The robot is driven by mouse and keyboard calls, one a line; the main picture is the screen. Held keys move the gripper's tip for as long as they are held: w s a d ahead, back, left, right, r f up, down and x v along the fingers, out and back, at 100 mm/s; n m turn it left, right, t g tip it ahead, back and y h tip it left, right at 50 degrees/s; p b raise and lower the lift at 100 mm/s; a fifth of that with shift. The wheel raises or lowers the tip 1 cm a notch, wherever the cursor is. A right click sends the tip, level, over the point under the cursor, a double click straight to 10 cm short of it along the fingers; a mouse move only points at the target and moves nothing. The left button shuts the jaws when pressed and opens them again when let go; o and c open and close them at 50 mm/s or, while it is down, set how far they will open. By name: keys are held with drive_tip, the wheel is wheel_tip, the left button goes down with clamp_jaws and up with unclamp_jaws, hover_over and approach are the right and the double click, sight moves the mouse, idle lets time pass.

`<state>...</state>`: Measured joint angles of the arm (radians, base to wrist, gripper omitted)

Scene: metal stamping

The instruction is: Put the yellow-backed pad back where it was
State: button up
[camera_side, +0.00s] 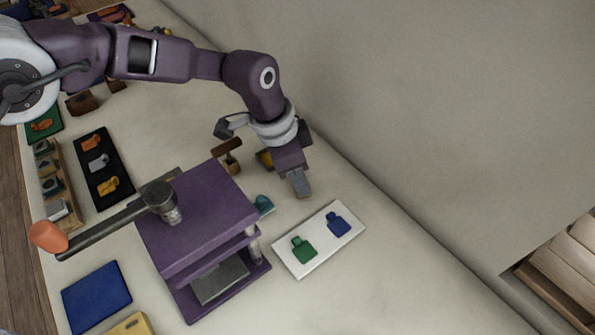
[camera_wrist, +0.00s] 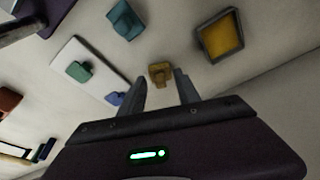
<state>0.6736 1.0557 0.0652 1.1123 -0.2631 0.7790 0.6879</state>
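The yellow-backed pad (camera_wrist: 160,73) shows in the wrist view, small and mustard-coloured, between the tips of my two fingers. My gripper (camera_wrist: 160,78) points down at it, with a finger on each side. I cannot tell whether the fingers touch it or whether it rests on the table.
A dark-framed yellow square (camera_wrist: 220,37) lies beside my gripper. A teal piece (camera_wrist: 127,20) is near the purple press (camera_side: 195,215), whose long lever reaches left. A brown-handled stamp (camera_side: 228,155) stands behind. A wall (camera_side: 430,130) rises on the right.

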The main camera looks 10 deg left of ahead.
drive_tip(key=v, duration=0.7)
drive_tip(key=s+a+r+n+t, duration=0.1)
drive_tip(key=s+a+r+n, duration=0.3)
drive_tip(key=a+r, duration=0.65)
drive_tip(key=s+a+r+n+t, duration=0.2)
drive_tip(key=s+a+r+n, duration=0.15)
drive_tip(key=a+r, duration=0.7)
drive_tip(key=s+a+f+n+y, duration=0.1)
drive_tip(key=s+a+f+n, duration=0.1)
drive_tip(key=s+a, duration=0.4)
drive_tip(key=s+a+f+n+t+y, duration=0.1)
drive_tip(key=s+a+n, duration=0.3)
drive_tip(key=s, duration=0.9)
drive_tip(key=a+f, duration=0.1)
drive_tip(key=a, duration=0.2)
drive_tip(key=shift+a+f+t+y, duration=0.3)
